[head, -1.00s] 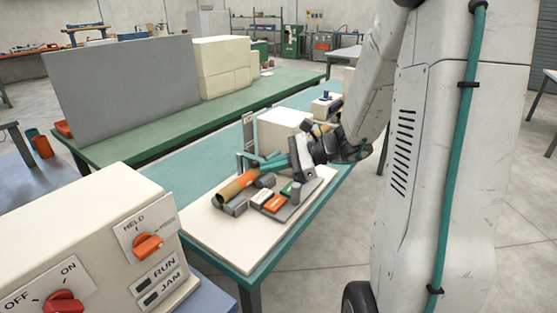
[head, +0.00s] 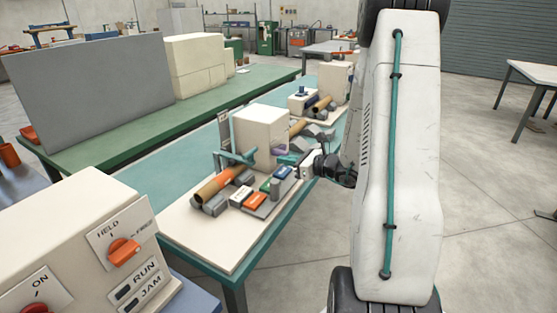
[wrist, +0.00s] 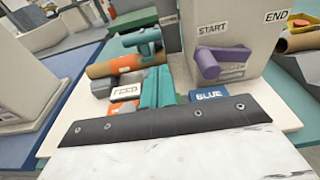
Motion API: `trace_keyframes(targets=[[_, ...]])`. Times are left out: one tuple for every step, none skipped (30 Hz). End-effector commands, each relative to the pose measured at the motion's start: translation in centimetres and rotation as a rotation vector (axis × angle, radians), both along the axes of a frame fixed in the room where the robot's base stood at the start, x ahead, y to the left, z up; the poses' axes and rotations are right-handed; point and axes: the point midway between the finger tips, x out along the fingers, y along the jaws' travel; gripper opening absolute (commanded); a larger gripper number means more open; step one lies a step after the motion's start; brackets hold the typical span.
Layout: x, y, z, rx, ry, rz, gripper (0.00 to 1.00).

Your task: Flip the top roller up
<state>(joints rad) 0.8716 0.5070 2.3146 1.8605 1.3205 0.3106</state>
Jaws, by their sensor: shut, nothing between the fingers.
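The top roller, a teal bar (head: 238,157), sits beside a grey upright post (head: 224,132), above the left part of a brown tube (head: 221,184) with an orange band. In the wrist view the teal roller (wrist: 141,40) appears just over the tube (wrist: 122,62), seemingly lowered; contact is unclear. My gripper (head: 287,160) is shut and empty, to the right of the roller and apart from it, over the right side of the fixture. Its teal fingers (wrist: 158,84) point toward the machine between the FEED and BLUE labels in the wrist view.
A cream housing (head: 262,138) with a purple lever (wrist: 212,62) and START and END labels stands behind. Labelled blocks, including a blue one (wrist: 208,96), lie near my fingers. A cream control box (head: 75,235) is at front left. A second similar unit (head: 335,85) stands farther back.

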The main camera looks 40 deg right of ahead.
Motion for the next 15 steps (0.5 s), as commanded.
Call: trace_keyframes(targets=[[0.9,0.5,-0.1,0.0,0.0,0.004,0.0],[1.4,0.7,-0.2,0.0,0.0,0.005,0.0],[2.2,0.9,-0.3,-0.001,0.0,0.005,0.0],[2.7,1.1,-0.4,0.0,0.0,0.005,0.0],[3.2,1.4,-0.5,0.0,0.0,0.006,0.0],[3.9,1.6,-0.6,0.0,0.0,0.005,0.0],[4.4,1.7,-0.7,-0.001,0.0,0.005,0.0],[4.9,1.9,-0.8,-0.001,0.0,0.005,0.0],[5.4,2.1,-0.9,0.0,0.0,0.004,0.0],[5.8,2.3,-0.9,0.0,0.0,0.005,0.0],[6.2,2.4,-1.0,0.0,0.0,0.004,0.0],[6.6,2.5,-1.0,0.0,-0.001,0.003,0.0],[6.9,2.6,-1.1,0.0,-0.001,0.003,0.0],[7.1,2.7,-1.1,-0.001,0.0,0.003,0.0],[7.4,2.8,-1.2,-0.001,0.0,0.003,0.0]])
